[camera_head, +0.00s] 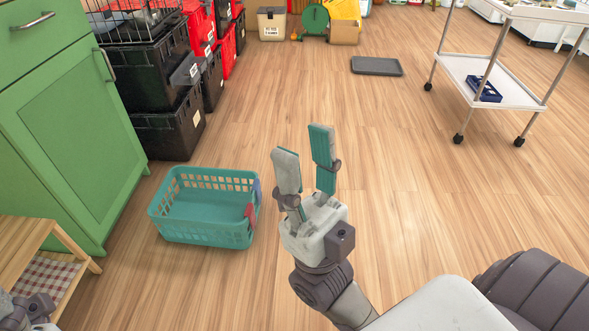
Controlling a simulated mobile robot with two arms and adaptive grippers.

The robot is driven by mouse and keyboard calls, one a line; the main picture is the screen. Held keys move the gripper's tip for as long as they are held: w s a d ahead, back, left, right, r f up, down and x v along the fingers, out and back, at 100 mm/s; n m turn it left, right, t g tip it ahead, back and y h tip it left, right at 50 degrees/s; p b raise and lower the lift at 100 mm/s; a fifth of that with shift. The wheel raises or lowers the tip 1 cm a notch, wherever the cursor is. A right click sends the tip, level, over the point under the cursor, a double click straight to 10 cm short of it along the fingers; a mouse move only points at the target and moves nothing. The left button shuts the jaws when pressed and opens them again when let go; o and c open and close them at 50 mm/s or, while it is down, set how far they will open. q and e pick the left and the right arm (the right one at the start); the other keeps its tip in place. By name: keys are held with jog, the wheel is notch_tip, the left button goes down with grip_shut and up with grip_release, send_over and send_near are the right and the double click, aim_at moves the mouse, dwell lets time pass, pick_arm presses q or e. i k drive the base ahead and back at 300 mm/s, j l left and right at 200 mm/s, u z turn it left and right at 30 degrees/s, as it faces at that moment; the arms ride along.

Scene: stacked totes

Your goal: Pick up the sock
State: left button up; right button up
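I cannot make out a sock for certain. A teal basket (205,232) stands on the floor left of centre. A small red piece (249,214) and a blue-purple piece (257,191) show at its right side; I cannot tell whether either is a sock. My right gripper (304,142) is open and empty, fingers apart, above the floor to the right of the basket. Part of my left arm's end (32,309) shows at the bottom left corner; its fingers are not clear.
A green cabinet (72,130) and a wooden bench (25,245) stand at left. Black totes (165,130) and red totes (200,28) are stacked behind. A white cart (515,92) holds a blue tray (483,89). A dark mat (377,66) lies farther back. The middle floor is clear.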

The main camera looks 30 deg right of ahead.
aim_at(249, 211)
jog(key=z, duration=0.55)
jog(key=i+j+z, duration=1.1)
jog(key=j, duration=0.1)
